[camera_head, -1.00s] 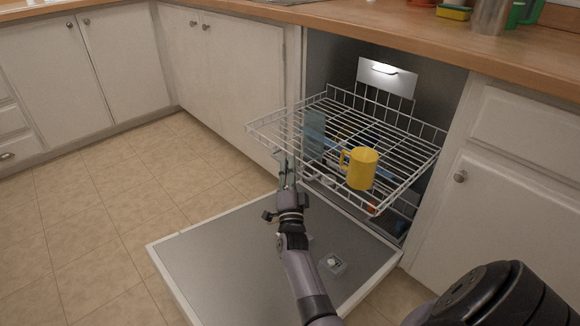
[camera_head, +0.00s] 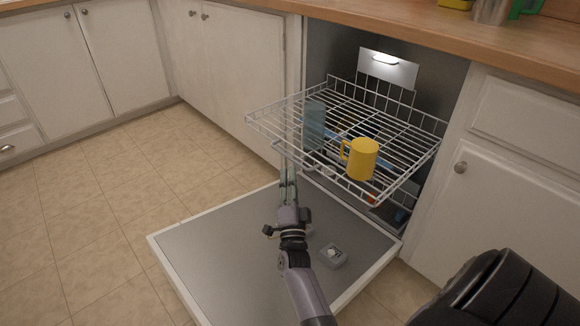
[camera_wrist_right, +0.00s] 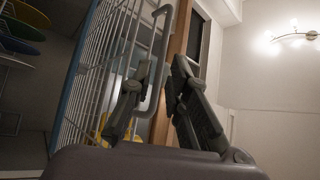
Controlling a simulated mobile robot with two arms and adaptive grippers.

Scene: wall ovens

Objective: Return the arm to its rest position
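My right arm reaches up from the bottom of the head view over the open dishwasher door (camera_head: 215,260). Its gripper (camera_head: 287,172) is at the front left edge of the pulled-out upper rack (camera_head: 268,119); the fingertips overlap the rack's wires in the picture, and contact cannot be judged. In the right wrist view the two fingers (camera_wrist_right: 162,68) stand apart with nothing clearly held, and the rack's white rim shows behind them. A yellow mug (camera_head: 362,160) stands on the rack, and a bluish translucent glass (camera_head: 314,125) is to its left. My left gripper is out of view.
A small grey box-like part (camera_head: 333,257) sits on the door's inner face, right of my arm. A wooden counter (camera_head: 420,35) runs above the dishwasher. White cabinets (camera_head: 235,75) stand on both sides. The tiled floor (camera_head: 95,215) to the left is clear.

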